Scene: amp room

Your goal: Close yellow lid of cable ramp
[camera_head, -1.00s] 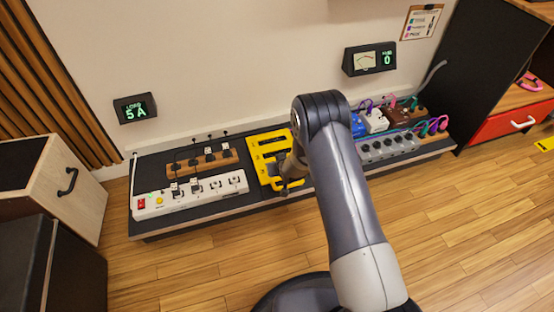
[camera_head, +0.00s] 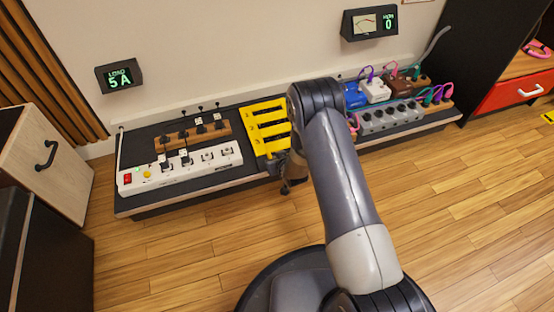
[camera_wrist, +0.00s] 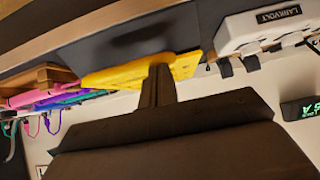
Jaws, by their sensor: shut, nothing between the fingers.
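The yellow cable ramp (camera_head: 252,134), with its slotted yellow lid, lies on the low dark shelf, left of my arm. Its right side is partly hidden by my arm, and I cannot tell whether the lid is fully flat. In the wrist view the yellow part (camera_wrist: 118,77) shows as a thin slab behind the fingers. My gripper (camera_head: 287,187) is at the shelf's front edge, just below and right of the ramp. It is shut and empty; its fingers (camera_wrist: 159,75) overlap the yellow in the wrist view. I cannot tell whether they touch it.
A white power strip (camera_head: 180,168) and a wooden block with plugs (camera_head: 194,134) lie left of the ramp. A grey strip (camera_head: 391,117) and coloured pedals with cables (camera_head: 375,90) are to the right. Open wooden floor (camera_head: 190,255) lies in front of the shelf (camera_head: 205,190).

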